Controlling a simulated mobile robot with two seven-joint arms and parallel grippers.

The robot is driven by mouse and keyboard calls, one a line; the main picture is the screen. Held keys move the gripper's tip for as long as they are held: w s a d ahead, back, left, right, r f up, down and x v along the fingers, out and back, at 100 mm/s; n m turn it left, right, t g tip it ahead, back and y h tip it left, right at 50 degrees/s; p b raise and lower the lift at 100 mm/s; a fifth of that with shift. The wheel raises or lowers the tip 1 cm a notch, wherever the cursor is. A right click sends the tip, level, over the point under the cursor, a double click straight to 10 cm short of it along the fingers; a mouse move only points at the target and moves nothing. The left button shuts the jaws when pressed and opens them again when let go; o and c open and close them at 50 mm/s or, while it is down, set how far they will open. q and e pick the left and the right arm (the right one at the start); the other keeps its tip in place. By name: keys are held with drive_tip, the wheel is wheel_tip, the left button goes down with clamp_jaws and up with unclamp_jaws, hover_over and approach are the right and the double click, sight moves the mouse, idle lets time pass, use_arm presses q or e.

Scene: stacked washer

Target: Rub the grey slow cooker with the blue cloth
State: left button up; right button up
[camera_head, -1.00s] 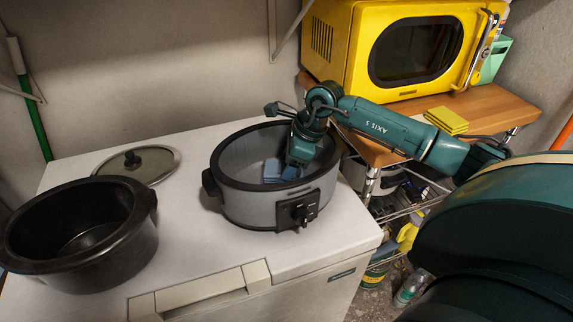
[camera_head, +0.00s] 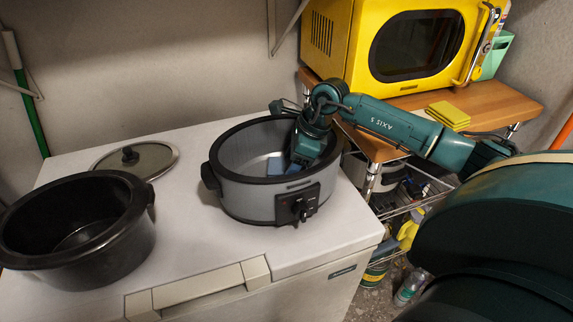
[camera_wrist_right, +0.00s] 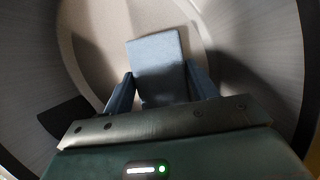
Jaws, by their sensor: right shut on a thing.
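The grey slow cooker (camera_head: 240,196) stands open on the white chest top, with a black rim and a control knob on its front. My right gripper (camera_head: 290,168) reaches down inside it, toward its right side. In the right wrist view my right gripper (camera_wrist_right: 160,90) is shut on the blue cloth (camera_wrist_right: 157,52), a flat folded piece between its fingers. In the head view the cloth (camera_head: 277,166) shows just left of the gripper, low in the cooker. Whether the cloth touches the cooker's inner surface I cannot tell. My left gripper is out of view.
A black pot (camera_head: 80,228) stands at the left, and a glass lid (camera_head: 135,160) lies behind it. A yellow microwave (camera_head: 400,45) and yellow sponges (camera_head: 449,114) are on a wooden shelf (camera_head: 490,103) at the right. The white top (camera_head: 190,240) is bare in front of the cooker.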

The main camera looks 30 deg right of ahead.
drive_tip(key=shift+s+d+f+b, duration=0.1)
drive_tip(key=shift+s+d+b, duration=0.1)
drive_tip(key=shift+d, duration=0.6)
drive_tip(key=shift+s+d+f+b, duration=0.1)
drive_tip(key=shift+d+b, duration=0.1)
drive_tip(key=shift+d, duration=0.55)
drive_tip(key=shift+f+b, duration=0.1)
drive_tip(key=shift+b, duration=0.2)
drive_tip(key=shift+w+a+f, duration=0.1)
drive_tip(key=shift+w+a, duration=0.1)
drive_tip(key=shift+a, duration=0.85)
drive_tip(key=shift+w+a, duration=0.15)
drive_tip(key=shift+a, duration=0.9)
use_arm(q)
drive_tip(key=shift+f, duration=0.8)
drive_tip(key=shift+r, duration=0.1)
use_arm(e)
drive_tip(key=shift+r+p, duration=0.35)
drive_tip(key=shift+p, duration=0.05)
drive_tip(key=shift+r+p, duration=1.8)
drive_tip(key=shift+r, duration=1.15)
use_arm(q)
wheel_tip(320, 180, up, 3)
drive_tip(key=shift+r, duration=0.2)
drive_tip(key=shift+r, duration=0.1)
